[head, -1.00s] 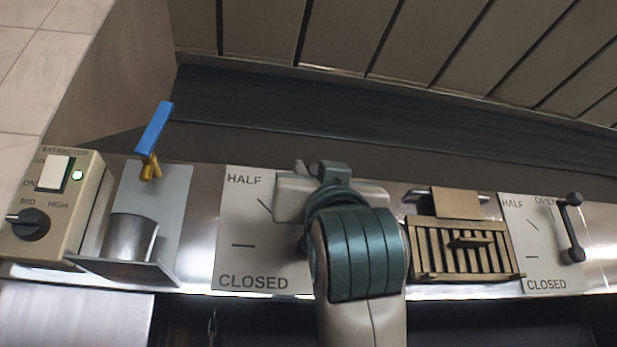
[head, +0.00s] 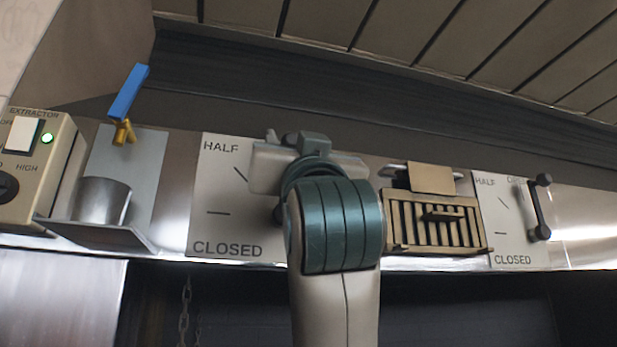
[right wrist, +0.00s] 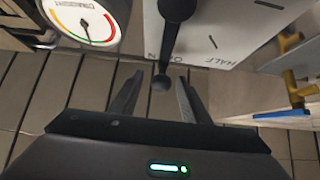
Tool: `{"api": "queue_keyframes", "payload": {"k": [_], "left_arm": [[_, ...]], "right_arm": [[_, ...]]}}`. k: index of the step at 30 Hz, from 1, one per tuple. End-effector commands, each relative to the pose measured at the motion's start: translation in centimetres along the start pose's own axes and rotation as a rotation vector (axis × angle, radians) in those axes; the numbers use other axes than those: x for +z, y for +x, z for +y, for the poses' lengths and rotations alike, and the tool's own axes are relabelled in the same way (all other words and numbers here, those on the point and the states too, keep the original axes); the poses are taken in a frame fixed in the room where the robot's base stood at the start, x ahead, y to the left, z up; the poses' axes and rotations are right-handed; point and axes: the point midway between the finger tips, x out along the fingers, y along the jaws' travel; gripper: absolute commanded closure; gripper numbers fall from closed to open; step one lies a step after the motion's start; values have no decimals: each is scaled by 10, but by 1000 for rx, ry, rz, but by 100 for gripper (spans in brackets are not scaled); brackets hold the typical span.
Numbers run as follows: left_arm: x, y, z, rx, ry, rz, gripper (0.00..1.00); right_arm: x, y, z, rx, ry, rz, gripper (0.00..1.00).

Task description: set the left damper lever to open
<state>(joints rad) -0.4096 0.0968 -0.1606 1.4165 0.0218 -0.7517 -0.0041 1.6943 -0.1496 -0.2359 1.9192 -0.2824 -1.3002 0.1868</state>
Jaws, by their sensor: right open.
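The left damper plate (head: 219,190) shows HALF and CLOSED in the head view; my right arm covers its right side. The left damper lever (right wrist: 170,35) is dark with a round knob, clearest in the right wrist view. There it runs along the plate towards the partly covered OPEN marking, where a letter N shows beside it. My right gripper (right wrist: 160,88) is open, its fingers either side of the knob; I cannot tell whether they touch it. In the head view my right gripper (head: 308,150) hides most of the lever. My left gripper is not in view.
The extractor box (head: 38,165) and a blue-handled valve (head: 128,92) above a metal cup (head: 101,200) are at left. A slatted vent (head: 437,222) and the right damper lever (head: 540,208) are at right.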

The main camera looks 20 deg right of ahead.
Motion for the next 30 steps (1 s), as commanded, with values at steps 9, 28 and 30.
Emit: {"api": "queue_keyframes", "payload": {"k": [9, 28, 30], "left_arm": [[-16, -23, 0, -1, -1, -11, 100], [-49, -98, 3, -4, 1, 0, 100], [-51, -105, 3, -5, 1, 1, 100]], "right_arm": [[2, -44, 0, -2, 2, 2, 58], [1, -138, 0, -1, 3, 3, 58], [1, -146, 0, -1, 2, 2, 58]]}}
